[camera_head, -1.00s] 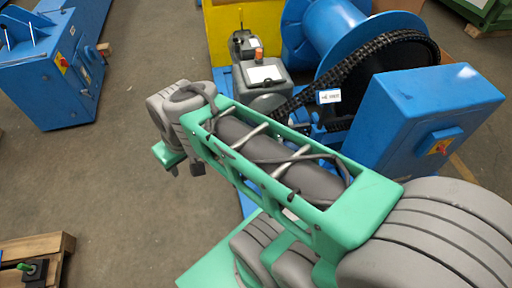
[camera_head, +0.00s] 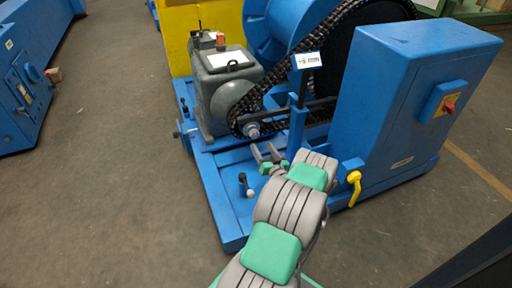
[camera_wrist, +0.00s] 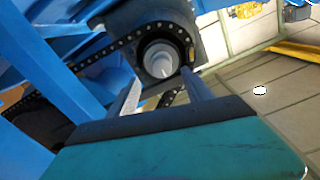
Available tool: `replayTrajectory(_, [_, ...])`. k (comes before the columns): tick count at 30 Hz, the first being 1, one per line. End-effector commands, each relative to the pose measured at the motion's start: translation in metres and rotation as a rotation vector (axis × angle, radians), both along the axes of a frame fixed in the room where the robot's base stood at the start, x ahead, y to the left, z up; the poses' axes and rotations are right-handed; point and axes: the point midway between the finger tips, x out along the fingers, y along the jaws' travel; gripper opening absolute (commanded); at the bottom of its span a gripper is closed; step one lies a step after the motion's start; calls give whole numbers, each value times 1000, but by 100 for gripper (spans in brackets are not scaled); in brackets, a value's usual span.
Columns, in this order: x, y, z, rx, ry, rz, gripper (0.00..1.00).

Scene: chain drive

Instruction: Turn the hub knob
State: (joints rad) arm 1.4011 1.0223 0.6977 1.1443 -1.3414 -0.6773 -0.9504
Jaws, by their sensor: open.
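The hub knob (camera_head: 253,131) is a small grey round piece at the centre of the small sprocket, at the lower end of the black chain (camera_head: 277,95). In the wrist view the pale stepped knob (camera_wrist: 161,61) shows nearly end-on inside a dark ring. My gripper (camera_head: 264,151) is open and empty, just in front of and below the knob, with its fingers pointing towards it. In the wrist view the fingers (camera_wrist: 160,88) stand left and right below the knob. They appear apart from it; I cannot tell the exact gap.
The blue base frame (camera_head: 225,205) carries a grey gearbox (camera_head: 222,75) and a blue cabinet (camera_head: 400,110) with a red switch. A yellow handle (camera_head: 354,188) and a small black-knobbed lever (camera_head: 245,184) stand near my arm. Floor (camera_head: 110,190) is clear to the left.

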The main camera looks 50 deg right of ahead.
Motion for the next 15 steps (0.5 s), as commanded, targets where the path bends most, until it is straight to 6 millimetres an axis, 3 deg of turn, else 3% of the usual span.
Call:
replayTrajectory(9, [50, -28, 1, -5, 0, 5, 59])
replayTrajectory(15, [64, -37, 2, -1, 1, 3, 59])
